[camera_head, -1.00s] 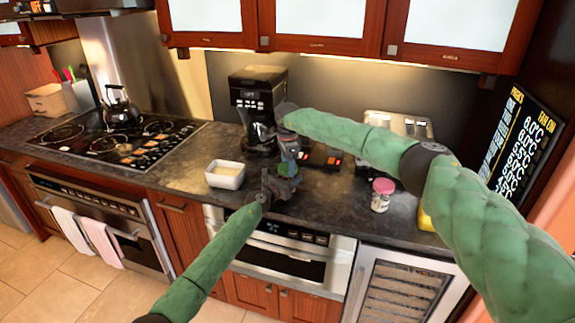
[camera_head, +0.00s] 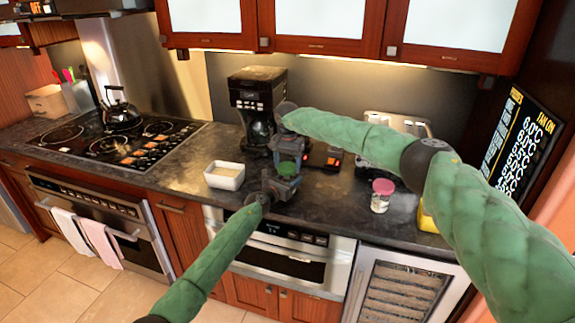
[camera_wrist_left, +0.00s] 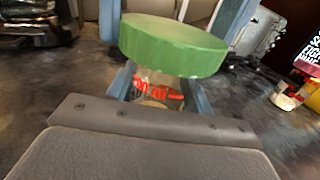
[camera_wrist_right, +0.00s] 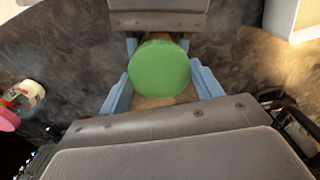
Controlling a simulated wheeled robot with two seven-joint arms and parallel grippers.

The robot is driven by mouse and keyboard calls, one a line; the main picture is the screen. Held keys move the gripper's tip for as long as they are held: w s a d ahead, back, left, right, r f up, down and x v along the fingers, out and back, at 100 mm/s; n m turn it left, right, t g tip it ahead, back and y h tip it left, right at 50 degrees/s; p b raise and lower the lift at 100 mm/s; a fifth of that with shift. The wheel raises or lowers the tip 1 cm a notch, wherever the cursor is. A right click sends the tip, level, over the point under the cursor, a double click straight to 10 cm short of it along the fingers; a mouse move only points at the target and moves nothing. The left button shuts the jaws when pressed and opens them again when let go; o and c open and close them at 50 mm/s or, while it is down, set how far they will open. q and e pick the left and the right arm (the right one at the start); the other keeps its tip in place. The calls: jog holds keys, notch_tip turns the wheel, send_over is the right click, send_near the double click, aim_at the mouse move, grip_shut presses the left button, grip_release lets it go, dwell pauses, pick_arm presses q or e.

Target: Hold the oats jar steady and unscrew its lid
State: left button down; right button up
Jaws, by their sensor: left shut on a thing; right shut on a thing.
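The oats jar (camera_wrist_left: 157,88) is clear with red lettering and has a wide green lid (camera_wrist_left: 172,45). My left gripper (camera_head: 282,187) is shut around the jar's body over the counter's front part; its blue fingers flank the jar in the left wrist view. My right gripper (camera_head: 288,153) comes from above, with its blue fingers on either side of the green lid (camera_wrist_right: 160,68), shut on it. The lid sits over the jar's top; I cannot tell whether it is still threaded. Most of the jar is hidden in the head view.
A white bowl (camera_head: 224,176) stands left of the grippers, with a coffee maker (camera_head: 256,100) behind. A pink-lidded jar (camera_head: 382,196) and a yellow item (camera_head: 427,217) stand to the right, near a toaster (camera_head: 398,122). The counter (camera_head: 335,208) is clear between.

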aim_at(287, 166)
pick_arm(q)
jog(key=shift+a, duration=0.1)
pick_arm(e)
jog(key=shift+r, duration=0.7)
jog(key=shift+r, duration=0.3)
dwell(0.4)
jog(key=shift+r, duration=2.05)
pick_arm(q)
jog(key=c, duration=0.5)
grip_release()
